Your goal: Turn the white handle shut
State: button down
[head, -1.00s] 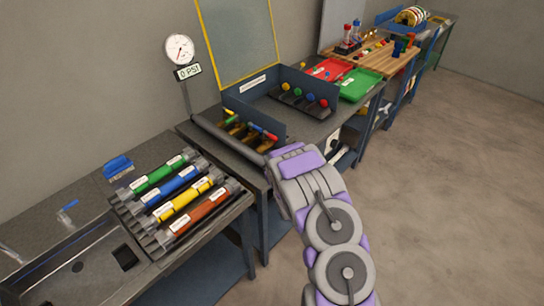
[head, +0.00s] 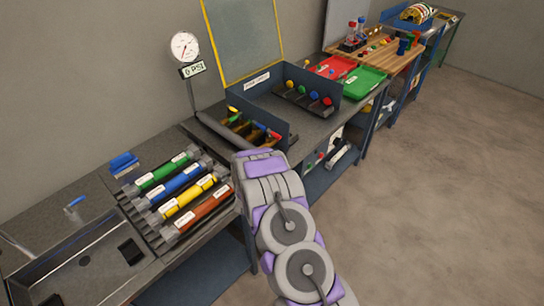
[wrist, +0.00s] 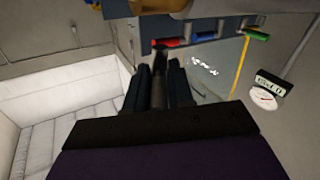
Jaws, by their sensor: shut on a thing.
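My gripper (wrist: 160,75) shows in the wrist view as dark fingers close together around a narrow dark piece. What that piece belongs to is unclear. In the head view my arm hides the fingers, in front of the bench near the blue-walled bay. I cannot make out a white handle for certain in either view. A red handle (wrist: 168,42), a blue handle (wrist: 205,36) and a green handle (wrist: 257,34) lie beyond the fingertips in the wrist view. The gauge (head: 184,46) stands behind the bench, with a display reading 0 PSI.
Green, blue, yellow and orange-brown tubes (head: 203,209) lie in a rack left of my arm. A sink (head: 84,262) is at the lower left. A red tray (head: 332,66) and a green tray (head: 359,83) stand farther along. The floor (head: 440,200) at right is clear.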

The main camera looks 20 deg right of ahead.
jog(key=shift+w+r, duration=0.1)
jog(key=shift+r, duration=0.1)
jog(key=c, duration=1.1)
grip_release()
jog(key=shift+f, duration=0.1)
jog(key=p+v, duration=0.1)
jog(key=v, duration=1.6)
jog(key=shift+a+f, duration=0.1)
jog(key=shift+a, duration=0.1)
jog(key=shift+c, duration=0.2)
